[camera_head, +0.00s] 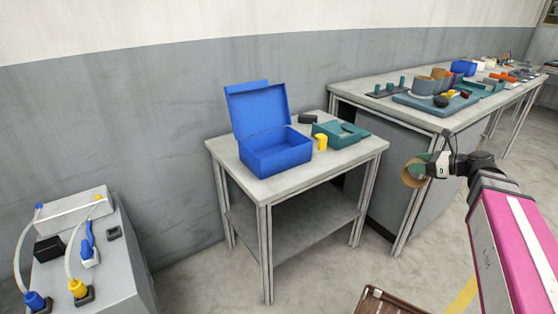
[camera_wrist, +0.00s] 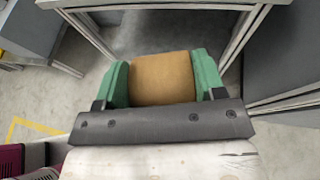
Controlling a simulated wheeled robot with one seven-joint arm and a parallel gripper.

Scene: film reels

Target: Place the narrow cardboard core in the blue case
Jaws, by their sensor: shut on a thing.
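The blue case (camera_head: 277,152) stands on the small grey table with its lid (camera_head: 258,105) raised; its inside is mostly hidden by its front wall. My gripper (camera_head: 416,172) is in the air to the right of that table, in front of the long bench. Its green fingers are shut on a brown cardboard core, which shows between them in the wrist view (camera_wrist: 162,78). The core (camera_head: 408,180) is clear of any surface and well apart from the case. Other brown cores (camera_head: 424,86) stand on the long bench; which is narrower is hard to tell.
On the small table (camera_head: 292,186), a yellow cup-like piece (camera_head: 321,142), a teal holder (camera_head: 341,133) and a dark block (camera_head: 308,118) sit right of the case. The long bench (camera_head: 372,107) behind is crowded. A brown crate (camera_head: 388,302) is on the floor in front.

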